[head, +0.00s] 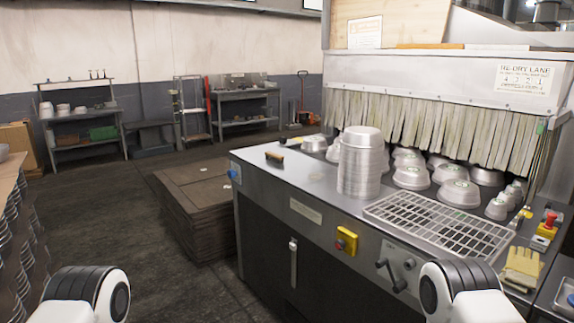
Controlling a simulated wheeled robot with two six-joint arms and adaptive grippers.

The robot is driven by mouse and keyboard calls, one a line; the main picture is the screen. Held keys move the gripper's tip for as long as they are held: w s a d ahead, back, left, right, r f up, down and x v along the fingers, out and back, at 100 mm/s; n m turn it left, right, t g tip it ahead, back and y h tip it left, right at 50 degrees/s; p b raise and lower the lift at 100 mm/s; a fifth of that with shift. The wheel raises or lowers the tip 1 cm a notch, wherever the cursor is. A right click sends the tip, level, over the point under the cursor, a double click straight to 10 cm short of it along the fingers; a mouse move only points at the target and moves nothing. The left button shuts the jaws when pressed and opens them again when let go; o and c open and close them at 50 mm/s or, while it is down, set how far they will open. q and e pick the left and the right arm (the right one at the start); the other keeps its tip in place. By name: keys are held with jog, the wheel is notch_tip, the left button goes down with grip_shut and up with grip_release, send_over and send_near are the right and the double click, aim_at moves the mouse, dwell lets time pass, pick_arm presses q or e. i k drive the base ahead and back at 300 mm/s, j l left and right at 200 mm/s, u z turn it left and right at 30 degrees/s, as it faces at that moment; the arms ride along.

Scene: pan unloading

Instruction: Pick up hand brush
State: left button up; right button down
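A small dark item with a yellowish-brown edge, which looks like the hand brush (275,157), lies near the left end of the metal counter (318,185). It is small in the head view and its bristles cannot be made out clearly. Nothing touches it. White and black links of my two arms show at the bottom left and bottom right. Both grippers are out of view, so whether they are open or shut is not shown.
A tall stack of metal pans (361,165) stands right of the brush. Several upturned pans (458,193) sit before the strip curtain (430,125). A wire rack (438,225) and yellow gloves (522,268) lie at the right. A brown stack (195,205) stands left of the counter.

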aim_at(278, 159)
jog(key=z, duration=2.3)
jog(key=j+z, duration=0.75)
jog(key=z, duration=0.25)
jog(key=k+j+z, duration=0.15)
jog(key=j+z, duration=0.2)
jog(key=z, duration=0.15)
jog(key=k+j+z, duration=0.15)
jog(key=j+z, duration=0.15)
jog(key=z, duration=0.2)
jog(key=k+j+z, duration=0.2)
jog(key=z, duration=0.3)
jog(key=k+j+z, duration=0.2)
jog(key=k, duration=0.4)
jog(key=k+j+z, duration=0.15)
jog(key=k, duration=0.5)
jog(key=k+u, duration=0.3)
jog(key=k, duration=0.15)
jog(key=k+j+u, duration=0.1)
jog(key=k+u, duration=0.25)
jog(key=k+j+u, duration=0.3)
jog(key=k, duration=0.2)
